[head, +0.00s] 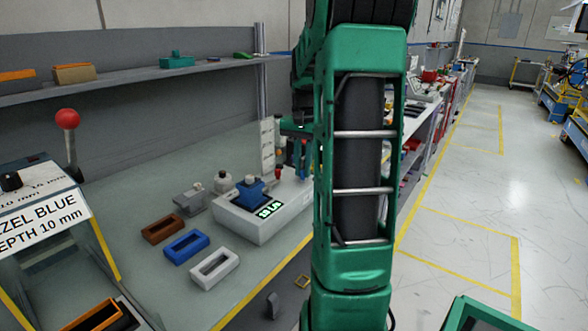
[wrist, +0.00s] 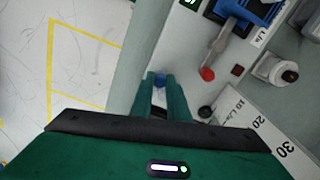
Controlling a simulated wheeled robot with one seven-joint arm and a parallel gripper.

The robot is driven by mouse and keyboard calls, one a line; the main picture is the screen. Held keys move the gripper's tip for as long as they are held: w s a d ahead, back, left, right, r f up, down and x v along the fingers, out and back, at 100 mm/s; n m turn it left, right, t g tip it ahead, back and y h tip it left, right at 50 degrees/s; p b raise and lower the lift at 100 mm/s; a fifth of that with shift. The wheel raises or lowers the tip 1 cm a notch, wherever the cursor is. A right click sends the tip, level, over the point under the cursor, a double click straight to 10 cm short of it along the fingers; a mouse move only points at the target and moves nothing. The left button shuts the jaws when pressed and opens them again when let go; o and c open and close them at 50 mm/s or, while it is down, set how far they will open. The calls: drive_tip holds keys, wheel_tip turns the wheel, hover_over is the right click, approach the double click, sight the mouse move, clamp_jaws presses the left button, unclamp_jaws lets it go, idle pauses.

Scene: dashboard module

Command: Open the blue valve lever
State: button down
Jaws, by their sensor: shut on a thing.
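The blue tip of a small pale-stemmed part, which looks like the blue valve lever (wrist: 160,78), shows between the fingertips of my gripper (wrist: 162,88) in the wrist view. The two green fingers are shut on it, beside the edge of a pale box. The lever's lower part and its mount are mostly hidden by the fingers and palm. In the head view my arm covers part of the workbench, and the lever cannot be made out clearly there.
A white box with a green display (head: 268,209) carries a blue block (head: 250,192). A red-tipped handle (wrist: 207,73) lies close to the right of my fingers. Brown (head: 162,229), blue (head: 186,246) and white (head: 214,268) frames lie on the bench. A red-ball lever (head: 67,118) stands left.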

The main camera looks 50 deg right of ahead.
drive_tip(key=n, duration=0.2)
drive_tip(key=d+n, duration=0.1)
drive_tip(key=s+n, duration=0.1)
drive_tip(key=n, duration=0.1)
drive_tip(key=shift+d+r+n, duration=0.1)
drive_tip(key=shift+d+n, duration=0.2)
drive_tip(key=shift+d, duration=0.1)
drive_tip(key=n, duration=0.2)
drive_tip(key=d+n, duration=0.2)
drive_tip(key=n, duration=0.1)
drive_tip(key=shift+s+n, duration=0.15)
drive_tip(key=shift+n, duration=0.15)
drive_tip(key=c, duration=1.7)
unclamp_jaws()
drive_tip(key=shift+c, duration=0.2)
drive_tip(key=shift+o, duration=0.3)
drive_tip(key=shift+s, duration=0.1)
